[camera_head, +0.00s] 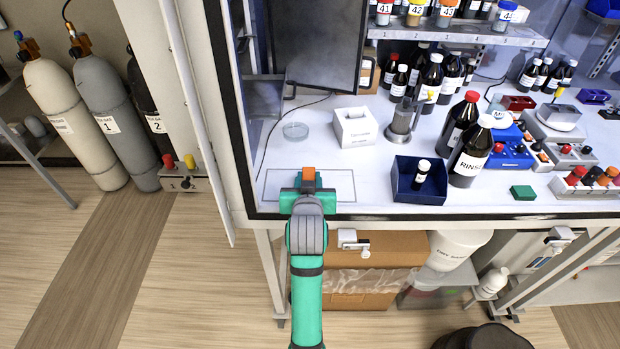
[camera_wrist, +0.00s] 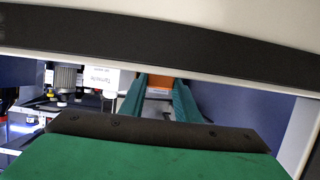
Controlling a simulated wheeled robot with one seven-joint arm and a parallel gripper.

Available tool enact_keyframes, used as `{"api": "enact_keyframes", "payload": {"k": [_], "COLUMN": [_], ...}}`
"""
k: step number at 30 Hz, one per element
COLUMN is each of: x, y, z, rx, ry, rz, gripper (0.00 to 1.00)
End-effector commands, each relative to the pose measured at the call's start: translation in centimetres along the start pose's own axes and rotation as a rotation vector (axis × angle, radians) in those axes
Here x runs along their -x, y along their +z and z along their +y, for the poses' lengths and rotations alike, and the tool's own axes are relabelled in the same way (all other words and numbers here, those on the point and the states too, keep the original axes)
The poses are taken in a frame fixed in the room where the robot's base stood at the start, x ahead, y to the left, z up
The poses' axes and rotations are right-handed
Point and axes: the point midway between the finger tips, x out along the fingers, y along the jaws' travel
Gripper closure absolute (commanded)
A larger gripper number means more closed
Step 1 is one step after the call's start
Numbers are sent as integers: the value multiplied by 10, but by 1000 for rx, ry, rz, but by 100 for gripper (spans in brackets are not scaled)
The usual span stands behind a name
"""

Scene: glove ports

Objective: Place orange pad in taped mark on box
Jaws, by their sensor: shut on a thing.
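An orange pad (camera_head: 309,173) is at the tip of my gripper (camera_head: 308,182). In the wrist view, the orange pad (camera_wrist: 165,83) shows between the two green fingers of my gripper (camera_wrist: 160,88), which are shut on it. A thin dark rectangular outline (camera_head: 354,184) marks the white bench top, and in the head view my gripper overlaps its middle. My arm and gripper hide part of the outline. I cannot tell the pad's height above the surface. I see no taped mark on the white tissue box (camera_head: 355,128).
A round glass dish (camera_head: 295,131) lies behind the outline. A dark blue tray (camera_head: 418,188) with a small bottle stands to its right. Dark bottles (camera_head: 471,158) and a green block (camera_head: 522,192) are farther right. A dark panel (camera_head: 314,45) stands behind. The outline's sides look clear.

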Motion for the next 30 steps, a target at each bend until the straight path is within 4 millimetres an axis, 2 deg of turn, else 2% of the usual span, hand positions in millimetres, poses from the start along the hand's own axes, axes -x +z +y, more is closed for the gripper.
{"api": "enact_keyframes", "payload": {"k": [11, 12, 13, 14, 24, 30], "x": [-1, -1, -1, -1, 0, 25], "y": [4, 3, 3, 3, 0, 0], "z": [2, 2, 2, 2, 2, 2], "rx": [-1, -1, -1, -1, -1, -1], "ry": [3, 3, 3, 3, 3, 3], "rz": [-1, -1, -1, 0, 2, 2], "gripper": [92, 61, 54, 52, 52, 52]}}
